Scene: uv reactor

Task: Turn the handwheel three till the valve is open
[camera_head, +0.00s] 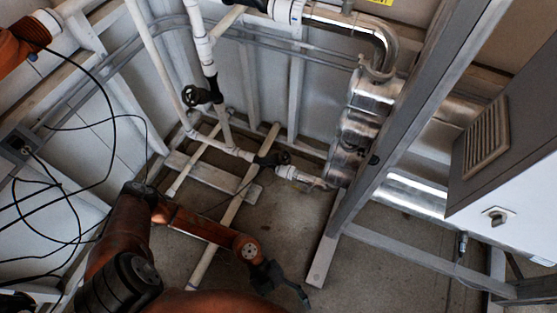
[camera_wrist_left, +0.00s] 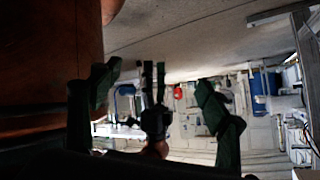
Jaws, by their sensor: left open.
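Two dark handwheels show in the head view. One handwheel (camera_head: 195,95) sits on the white upright pipe left of centre. The other handwheel (camera_head: 272,158) sits on the low white pipe near the middle. I cannot tell which one is number three, nor how far either valve is open. My left gripper (camera_head: 285,284) is low in the head view, below and apart from both wheels. In the left wrist view its two dark fingers (camera_wrist_left: 157,85) stand apart, with no handwheel clearly between them.
A shiny metal reactor pipe (camera_head: 362,125) stands right of the low wheel. A grey slanted frame beam (camera_head: 400,130) and a grey cabinet (camera_head: 500,190) are at the right. Black cables (camera_head: 75,185) hang at the left. Bare floor (camera_head: 280,215) lies between gripper and pipes.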

